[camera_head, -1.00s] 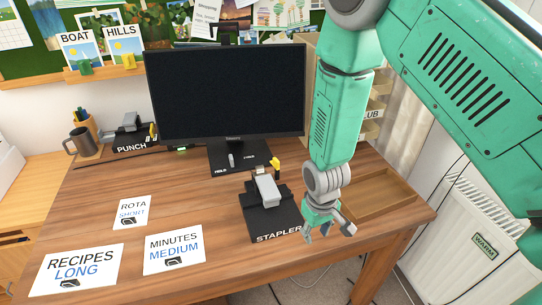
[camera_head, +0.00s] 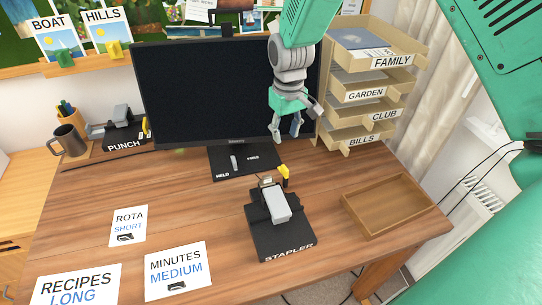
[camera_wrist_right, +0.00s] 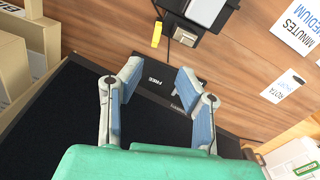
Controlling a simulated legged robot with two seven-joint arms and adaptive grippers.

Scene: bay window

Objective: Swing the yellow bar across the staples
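The black stapler (camera_head: 281,235) with a grey top arm (camera_head: 274,205) stands on the desk, its label facing me. The small yellow bar (camera_head: 284,172) stands up at the stapler's back right corner; it also shows in the right wrist view (camera_wrist_right: 156,34). I cannot make out individual staples. My right gripper (camera_head: 287,134) is open and empty, in front of the monitor's right part, above and behind the stapler. Its two fingers are spread in the right wrist view (camera_wrist_right: 160,74), apart from the yellow bar. My left gripper is not in view.
The monitor (camera_head: 225,90) stands behind; its base (camera_head: 240,174) carries a small lever and labels. A stack of letter trays (camera_head: 365,92) is at the right, a shallow wooden tray (camera_head: 392,208) right of the stapler. Cards lie at the left, such as MINUTES (camera_head: 178,270).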

